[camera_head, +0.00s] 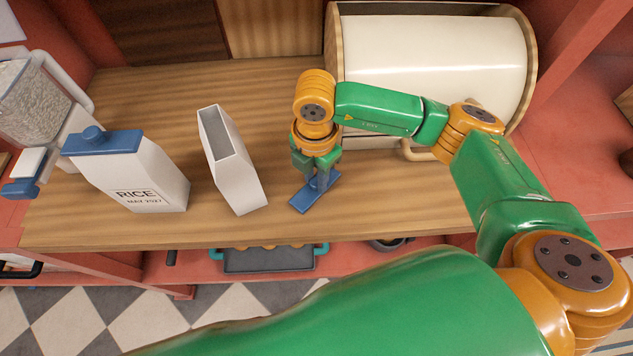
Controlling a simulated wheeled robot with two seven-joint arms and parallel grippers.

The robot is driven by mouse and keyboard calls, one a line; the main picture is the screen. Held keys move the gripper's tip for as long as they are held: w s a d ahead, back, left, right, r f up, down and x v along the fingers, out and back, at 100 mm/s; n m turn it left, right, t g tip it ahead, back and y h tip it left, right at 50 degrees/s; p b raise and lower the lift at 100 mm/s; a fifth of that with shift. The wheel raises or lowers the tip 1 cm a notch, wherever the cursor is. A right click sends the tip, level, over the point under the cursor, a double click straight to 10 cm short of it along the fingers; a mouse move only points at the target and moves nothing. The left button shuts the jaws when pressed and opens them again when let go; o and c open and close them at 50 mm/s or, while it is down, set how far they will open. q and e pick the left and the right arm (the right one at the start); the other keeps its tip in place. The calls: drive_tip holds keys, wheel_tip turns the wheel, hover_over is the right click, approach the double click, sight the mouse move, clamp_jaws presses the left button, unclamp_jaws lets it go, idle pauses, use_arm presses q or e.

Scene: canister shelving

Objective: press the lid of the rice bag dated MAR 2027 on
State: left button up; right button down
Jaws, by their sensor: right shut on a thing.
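My right gripper (317,178) points down and is shut on a blue lid (301,203), gripping it near its knob. The lid is at or just above the counter; I cannot tell whether it touches. A white canister with an open top (237,178) stands to the left of the lid, and no label shows on its visible sides. Further left stands a white canister labelled RICE (160,182), with a blue knobbed lid (103,142) on its top. Its small date seems to read MAY 2027. My left gripper is not in view.
A cream roll-front bread box (430,62) stands at the back right, behind my right arm. A clear grain dispenser (35,100) stands at the left edge. The wooden counter (390,205) is clear right of the lid. A dark tray (268,260) lies below the front edge.

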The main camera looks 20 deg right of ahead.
sight(316, 182)
drive_tip(key=shift+r+p, duration=1.5)
drive_tip(key=shift+r, duration=0.6)
drive_tip(key=shift+f, duration=0.1)
